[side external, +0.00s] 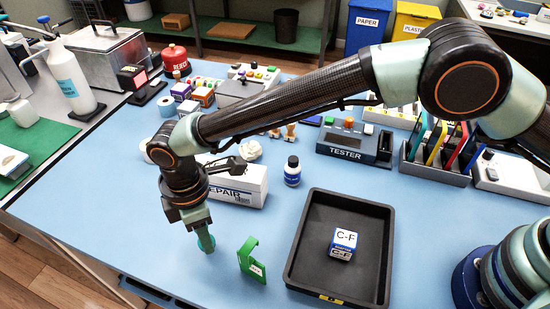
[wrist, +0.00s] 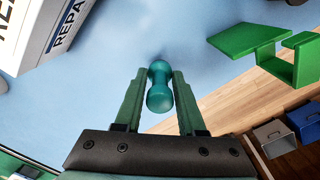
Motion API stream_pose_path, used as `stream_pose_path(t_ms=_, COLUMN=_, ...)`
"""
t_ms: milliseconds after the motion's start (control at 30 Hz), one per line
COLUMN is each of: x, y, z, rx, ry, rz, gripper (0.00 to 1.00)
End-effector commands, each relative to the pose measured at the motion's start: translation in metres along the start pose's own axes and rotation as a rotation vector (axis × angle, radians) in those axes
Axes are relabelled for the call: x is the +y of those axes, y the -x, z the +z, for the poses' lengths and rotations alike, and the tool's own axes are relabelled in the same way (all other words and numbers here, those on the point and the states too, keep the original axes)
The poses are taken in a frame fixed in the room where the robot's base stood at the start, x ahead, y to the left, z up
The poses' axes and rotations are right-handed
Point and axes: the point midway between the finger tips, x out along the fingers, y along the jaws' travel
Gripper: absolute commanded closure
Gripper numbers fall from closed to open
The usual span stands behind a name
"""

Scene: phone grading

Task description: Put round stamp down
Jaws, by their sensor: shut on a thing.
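The round stamp is a teal, waisted piece with rounded ends. In the wrist view the stamp (wrist: 159,90) sits between the two green fingers of my gripper (wrist: 160,85), which are shut on it. In the side view the stamp (side external: 206,242) shows at the tips of my gripper (side external: 203,232), low over the blue mat, left of the green stand. I cannot tell whether its lower end touches the mat.
A green stand (side external: 252,260) is close to the right, with a black tray (side external: 300,267) holding a C-F box (side external: 343,244) beyond it. A white REPAIR box (side external: 240,183) stands behind my gripper. The blue mat (side external: 110,220) is clear to the left.

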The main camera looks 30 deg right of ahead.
Motion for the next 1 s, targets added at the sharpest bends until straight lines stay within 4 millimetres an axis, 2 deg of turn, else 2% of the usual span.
stream_pose_path(t_ms=133, x=0.000, y=-0.020, z=0.000, rx=0.000, ry=0.000, rz=0.000, gripper=1.00)
stream_pose_path(t_ms=533, x=0.000, y=-0.025, z=0.000, rx=0.000, ry=0.000, rz=0.000, gripper=1.00)
stream_pose_path(t_ms=567, x=0.000, y=-0.025, z=0.000, rx=0.001, ry=0.000, rz=0.001, gripper=0.50)
stream_pose_path(t_ms=600, x=0.000, y=-0.024, z=0.000, rx=0.001, ry=0.000, rz=0.001, gripper=0.34)
stream_pose_path(t_ms=633, x=0.000, y=-0.024, z=0.000, rx=0.001, ry=0.000, rz=0.001, gripper=0.31)
stream_pose_path(t_ms=1000, x=0.000, y=-0.020, z=0.000, rx=0.002, ry=0.000, rz=0.001, gripper=0.31)
